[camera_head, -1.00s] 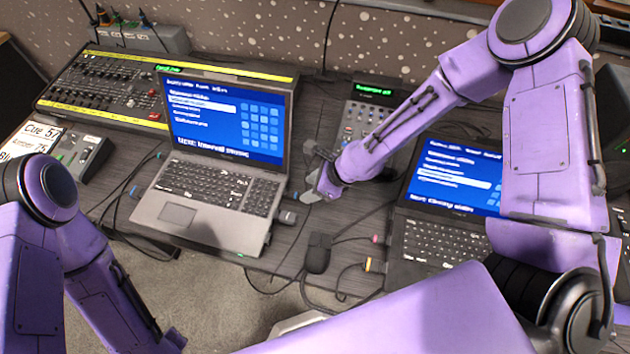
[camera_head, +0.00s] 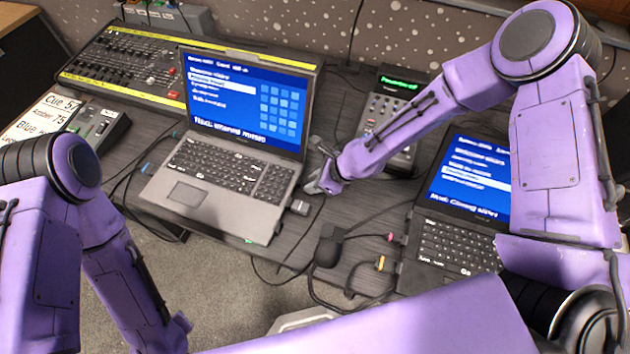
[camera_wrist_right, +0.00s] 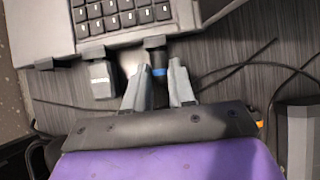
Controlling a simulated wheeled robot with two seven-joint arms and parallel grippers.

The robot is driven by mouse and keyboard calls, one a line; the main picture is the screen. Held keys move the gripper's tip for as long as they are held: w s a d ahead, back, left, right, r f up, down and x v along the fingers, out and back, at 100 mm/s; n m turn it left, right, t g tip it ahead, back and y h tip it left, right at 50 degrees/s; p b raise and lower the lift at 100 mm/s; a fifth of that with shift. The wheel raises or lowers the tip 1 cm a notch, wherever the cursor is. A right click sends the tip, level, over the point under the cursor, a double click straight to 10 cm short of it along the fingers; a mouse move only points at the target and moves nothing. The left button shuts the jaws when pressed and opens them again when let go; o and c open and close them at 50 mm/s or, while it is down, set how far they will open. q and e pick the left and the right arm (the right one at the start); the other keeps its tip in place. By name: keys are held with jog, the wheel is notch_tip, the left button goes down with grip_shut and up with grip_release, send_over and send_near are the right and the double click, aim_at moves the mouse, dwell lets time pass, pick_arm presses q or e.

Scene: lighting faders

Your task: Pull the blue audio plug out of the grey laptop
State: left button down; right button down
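The grey laptop (camera_head: 225,207) stands open on the desk, its screen lit blue. In the right wrist view, its edge (camera_wrist_right: 185,20) is at the top. A dark plug with a blue band (camera_wrist_right: 158,71) sticks out from that edge. My right gripper (camera_wrist_right: 160,74) has its fingers apart, one on each side of this plug. In the head view, my right gripper (camera_head: 318,180) is beside the laptop's right edge and the plug there cannot be made out. My left arm is at the lower left; its fingers cannot be made out.
A grey connector (camera_wrist_right: 100,77) sticks out close beside the plug. Another blue connector (camera_head: 147,168) is at the laptop's left side. A black laptop (camera_head: 455,245), a dark mouse-like object (camera_head: 327,252) and loose cables lie to the right. A mixing desk (camera_head: 130,65) stands behind.

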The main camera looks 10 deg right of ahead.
jog(key=shift+s+d+r+p, duration=0.15)
jog(key=shift+s+d+p, duration=0.3)
jog(key=shift+d, duration=0.25)
jog(key=shift+s+d+p, duration=0.25)
jog(key=shift+s+d, duration=0.2)
jog(key=shift+d, duration=0.15)
jog(key=shift+s+d+p, duration=0.25)
jog(key=shift+s+d, duration=0.15)
jog(key=shift+d, duration=0.2)
